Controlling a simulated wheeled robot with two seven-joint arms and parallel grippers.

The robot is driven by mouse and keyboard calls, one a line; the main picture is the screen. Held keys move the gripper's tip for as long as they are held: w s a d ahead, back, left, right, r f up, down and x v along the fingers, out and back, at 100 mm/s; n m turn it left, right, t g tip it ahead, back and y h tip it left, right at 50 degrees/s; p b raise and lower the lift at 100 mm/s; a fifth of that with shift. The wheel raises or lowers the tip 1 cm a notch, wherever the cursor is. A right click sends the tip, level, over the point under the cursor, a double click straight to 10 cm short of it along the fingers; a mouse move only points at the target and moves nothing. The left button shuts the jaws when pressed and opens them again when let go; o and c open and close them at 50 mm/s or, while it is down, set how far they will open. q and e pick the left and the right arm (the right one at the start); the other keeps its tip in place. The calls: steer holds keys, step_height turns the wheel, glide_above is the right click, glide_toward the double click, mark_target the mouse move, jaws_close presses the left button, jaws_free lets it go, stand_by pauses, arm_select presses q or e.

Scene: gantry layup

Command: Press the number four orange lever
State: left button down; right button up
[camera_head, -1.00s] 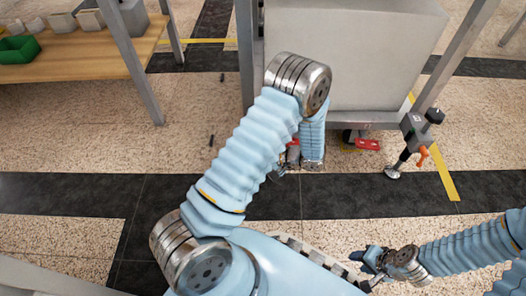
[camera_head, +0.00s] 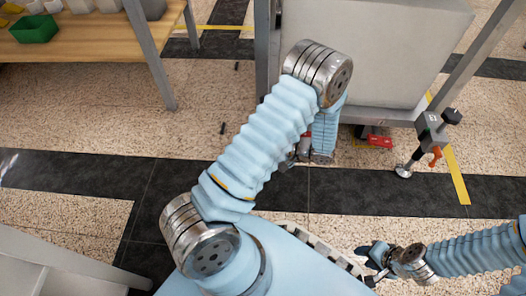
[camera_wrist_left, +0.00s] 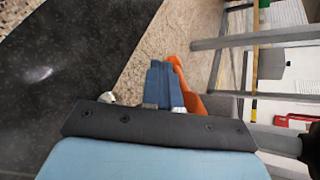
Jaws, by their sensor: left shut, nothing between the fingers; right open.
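An orange lever (camera_head: 436,157) sits on a grey levelling foot (camera_head: 430,125) at the gantry's right corner; its number is too small to read. In the left wrist view, an orange lever (camera_wrist_left: 187,88) lies right beside the fingers of my left gripper (camera_wrist_left: 161,80). I cannot tell whether they touch, and no number is readable on it. The left gripper is shut and empty; in the head view it is mostly hidden behind my left forearm, low by the gantry. My right gripper (camera_head: 373,263) is open and empty, low at the front right, away from the lever.
The grey gantry frame with a large pale box (camera_head: 375,50) stands ahead. A red part (camera_head: 380,141) is low beneath it. A wooden table (camera_head: 90,45) with a green bin (camera_head: 33,29) is at the back left.

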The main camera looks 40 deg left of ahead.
arm_select(q)
steer(key=shift+a, duration=0.15)
stand_by(0.4)
steer(key=shift+r+p, duration=0.55)
steer(key=shift+r, duration=0.25)
arm_select(e)
steer(key=shift+r, duration=0.5)
